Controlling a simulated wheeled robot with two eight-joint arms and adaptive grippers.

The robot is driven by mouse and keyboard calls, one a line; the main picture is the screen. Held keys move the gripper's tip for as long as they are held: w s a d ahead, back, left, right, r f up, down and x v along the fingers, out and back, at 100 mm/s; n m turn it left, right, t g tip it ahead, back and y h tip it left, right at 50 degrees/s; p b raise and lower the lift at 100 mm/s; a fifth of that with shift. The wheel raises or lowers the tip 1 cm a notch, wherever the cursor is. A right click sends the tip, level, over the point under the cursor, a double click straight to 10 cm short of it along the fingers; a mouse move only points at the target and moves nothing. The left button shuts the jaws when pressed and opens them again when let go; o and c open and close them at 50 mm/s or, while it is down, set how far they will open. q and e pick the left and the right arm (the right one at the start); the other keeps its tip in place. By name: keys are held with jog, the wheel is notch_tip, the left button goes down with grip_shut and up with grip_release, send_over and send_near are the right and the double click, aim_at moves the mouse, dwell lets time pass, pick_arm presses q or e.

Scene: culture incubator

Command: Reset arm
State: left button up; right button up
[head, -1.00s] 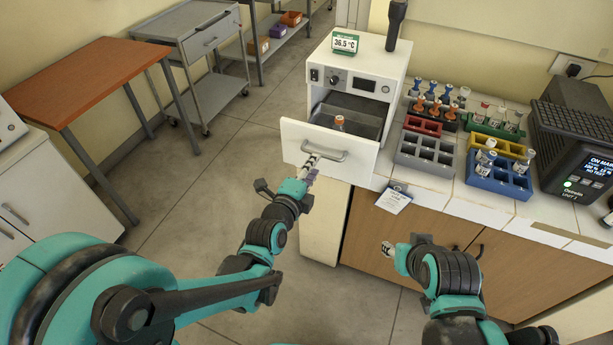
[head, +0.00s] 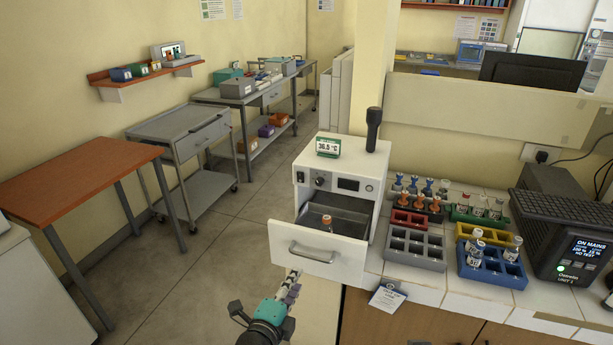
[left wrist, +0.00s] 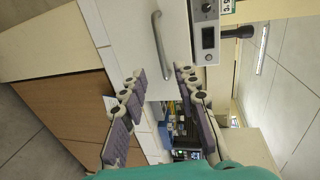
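The white incubator (head: 345,165) stands on the counter with its front drawer (head: 310,252) pulled open. An orange-capped vial (head: 326,220) stands inside the drawer. My left gripper (head: 292,278) is just below and in front of the drawer front in the head view. In the left wrist view its two fingers (left wrist: 157,78) are spread apart with nothing held between them. The drawer handle (left wrist: 160,45) shows beyond the fingertips, apart from them. My right gripper is not in view.
Right of the incubator are a grey rack (head: 415,247), a red rack (head: 409,220), a blue rack (head: 490,268) with vials, and a dark power unit (head: 560,235). A tag (head: 387,297) hangs at the counter's front edge. The floor to the left is clear up to an orange-topped table (head: 80,180).

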pick_arm(q)
jog(key=s+a+f+n+g+y, duration=0.2)
jog(key=s+a+n+g, duration=0.2)
jog(key=n, duration=0.6)
jog(key=s+a+f+n+g+y, duration=0.1)
jog(key=s+a+n+g+y, duration=0.1)
jog(key=s+a+n, duration=0.7)
jog(key=shift+s+f+n+g+y, duration=0.4)
jog(key=shift+s+n+g, duration=0.5)
jog(key=shift+s+n, duration=0.25)
